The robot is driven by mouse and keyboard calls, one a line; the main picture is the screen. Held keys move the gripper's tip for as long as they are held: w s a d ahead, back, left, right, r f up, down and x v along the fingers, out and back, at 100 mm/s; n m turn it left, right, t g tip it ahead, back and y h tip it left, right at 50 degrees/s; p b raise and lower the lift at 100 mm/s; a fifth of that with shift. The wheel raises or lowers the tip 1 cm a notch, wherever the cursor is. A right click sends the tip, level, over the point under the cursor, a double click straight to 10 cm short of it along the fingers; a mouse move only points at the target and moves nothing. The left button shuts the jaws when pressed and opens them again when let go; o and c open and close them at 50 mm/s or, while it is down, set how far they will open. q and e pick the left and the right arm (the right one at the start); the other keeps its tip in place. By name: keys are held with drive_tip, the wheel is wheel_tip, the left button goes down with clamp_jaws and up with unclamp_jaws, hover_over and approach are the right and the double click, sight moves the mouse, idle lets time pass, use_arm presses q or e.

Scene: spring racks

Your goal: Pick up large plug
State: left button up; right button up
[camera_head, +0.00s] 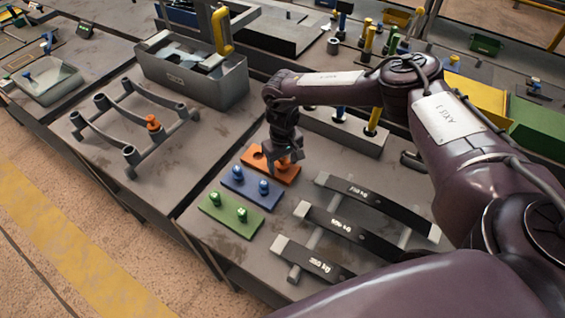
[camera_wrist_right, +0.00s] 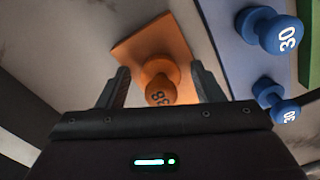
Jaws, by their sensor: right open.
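An orange plug (camera_head: 283,163) stands on the orange board (camera_head: 256,161), partly hidden by my right gripper (camera_head: 284,158) in the head view. In the right wrist view the orange plug (camera_wrist_right: 159,82) carries the mark 38 and sits between the two open fingers of my right gripper (camera_wrist_right: 161,72), with gaps beside it. My left gripper is not in view.
The blue board (camera_head: 246,197) with two blue plugs marked 30 lies beside the orange board. The green board (camera_head: 227,222) with two green plugs is nearer the front. Dark weighted bars (camera_head: 340,222) lie to the right. A grey bin (camera_head: 190,82) stands at the back left.

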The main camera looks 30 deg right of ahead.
drive_tip(key=shift+s, duration=0.1)
drive_tip(key=c, duration=0.9)
drive_tip(key=shift+r, duration=0.15)
